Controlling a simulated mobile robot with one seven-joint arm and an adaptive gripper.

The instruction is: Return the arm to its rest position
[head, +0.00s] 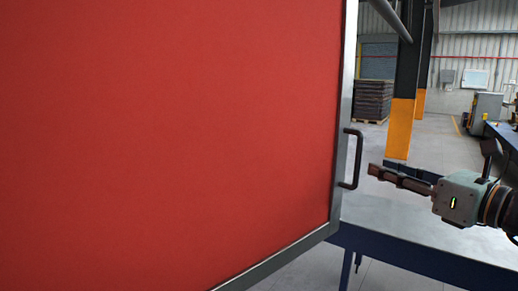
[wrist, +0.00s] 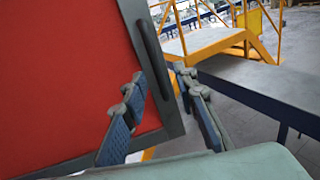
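My gripper (head: 380,168) is at the right of the head view, just right of a red panel (head: 170,140) with a grey metal frame. A dark bar handle (head: 355,158) is on the panel's right edge. In the head view, the fingertips point left toward the handle, with a small gap between. In the wrist view, the two blue-padded fingers of my gripper (wrist: 160,78) stand apart with nothing held between them. The handle (wrist: 153,58) appears beyond the fingertips there, and the panel (wrist: 60,80) fills the left side. No bottles are in view.
A table with a grey top and blue edge (head: 425,258) lies below my gripper. An orange-and-black pillar (head: 400,125) and stacked pallets (head: 373,100) stand farther back.

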